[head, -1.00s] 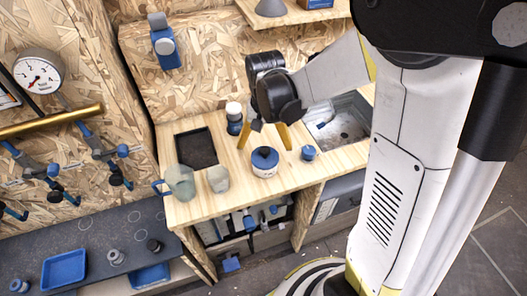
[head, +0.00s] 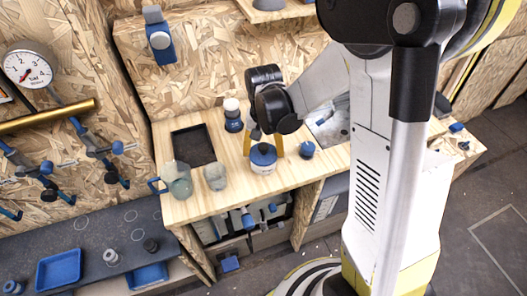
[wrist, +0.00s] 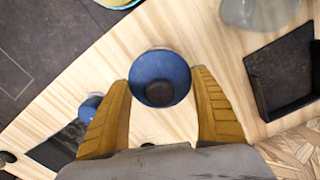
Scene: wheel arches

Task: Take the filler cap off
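The filler cap is the blue round lid with a dark knob (head: 263,153) on a small white pot (head: 262,168), which stands on the wooden worktop. In the wrist view the cap (wrist: 160,78) is centred between the fingertips, and the white pot under it is hidden. My gripper (head: 263,146) is open, pointing down. Its yellow fingers stand on either side of the cap. In the wrist view a gap shows between the cap and each finger of my gripper (wrist: 163,105), so it holds nothing.
A small blue knob (head: 307,150) stands close to the right of the pot. A glass jug (head: 177,180) and a clear cup (head: 215,177) stand to the left. A black tray (head: 194,147) and a blue-and-white bottle (head: 233,116) are behind. A sink (head: 330,122) is at right.

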